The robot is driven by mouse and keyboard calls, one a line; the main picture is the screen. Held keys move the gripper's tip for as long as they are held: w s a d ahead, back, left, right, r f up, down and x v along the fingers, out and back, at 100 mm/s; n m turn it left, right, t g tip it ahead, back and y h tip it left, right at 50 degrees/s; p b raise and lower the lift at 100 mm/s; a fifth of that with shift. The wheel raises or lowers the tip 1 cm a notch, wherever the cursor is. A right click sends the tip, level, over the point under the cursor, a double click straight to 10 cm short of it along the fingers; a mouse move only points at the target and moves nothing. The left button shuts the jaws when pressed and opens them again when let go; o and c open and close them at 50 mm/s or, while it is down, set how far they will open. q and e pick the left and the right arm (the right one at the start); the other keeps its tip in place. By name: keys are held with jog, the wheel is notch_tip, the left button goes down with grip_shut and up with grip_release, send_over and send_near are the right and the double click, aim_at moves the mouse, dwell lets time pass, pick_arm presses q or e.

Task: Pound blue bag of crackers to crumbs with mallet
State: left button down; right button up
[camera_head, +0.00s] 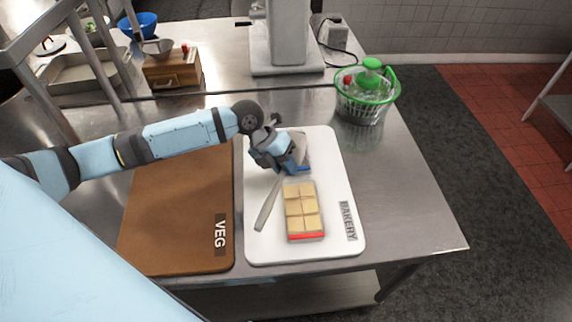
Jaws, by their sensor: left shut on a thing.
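The bag of crackers (302,208) lies flat on the white cutting board marked BAKERY (345,185). It looks clear, with whole square crackers in rows and a red strip along its near edge. My left gripper (290,165) is over the board, just beyond the bag's far end. It is shut on the mallet (268,205), whose pale grey handle slants down and left beside the bag. The mallet's head is partly hidden behind the gripper. I cannot tell whether the mallet touches the board. My right gripper is not in view.
A brown board marked VEG (180,215) lies to the left. A green salad spinner (367,92) stands at the back right. A wooden box (172,70) and a pale appliance (283,38) stand behind. Bare steel counter (395,190) lies to the right.

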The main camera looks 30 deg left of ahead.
pick_arm(q)
notch_tip(320, 180, up, 6)
jog(key=p, duration=0.4)
jog(key=shift+r, duration=0.2)
jog(key=shift+f, duration=0.15)
